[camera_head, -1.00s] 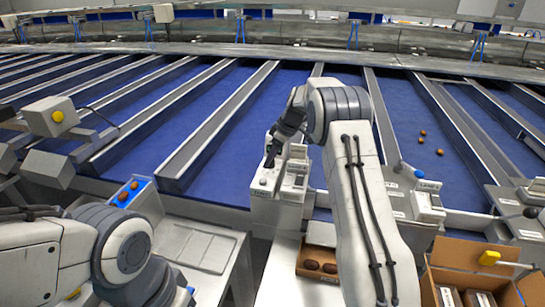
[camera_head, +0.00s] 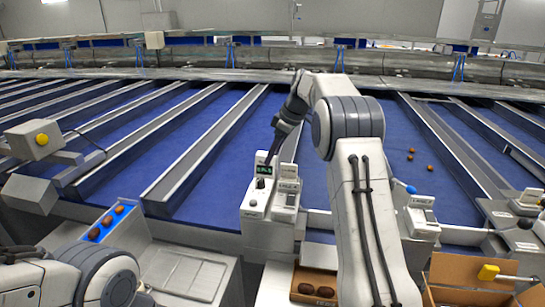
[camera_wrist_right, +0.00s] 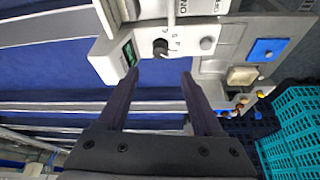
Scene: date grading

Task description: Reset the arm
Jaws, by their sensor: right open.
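My right arm (camera_head: 365,215) reaches up from the bottom and bends left over the lanes. Its dark gripper (camera_head: 274,158) hangs at the white control box (camera_head: 254,203), beside the box's small green display. In the wrist view the right gripper (camera_wrist_right: 160,75) is open, with two dark fingers apart and nothing between them. The control box (camera_wrist_right: 108,57) with its black knob (camera_wrist_right: 160,47) lies just beyond the fingertips; I cannot tell whether they touch it. My left arm (camera_head: 85,275) shows at the lower left; its gripper is out of view.
Blue sloping lanes with grey dividers (camera_head: 205,145) fill the middle. A few dates (camera_head: 410,154) lie in a right lane. A blue tray (camera_head: 90,234) holds dates at left. Cardboard boxes (camera_head: 455,268) stand at lower right. Teal crates (camera_wrist_right: 290,120) show in the wrist view.

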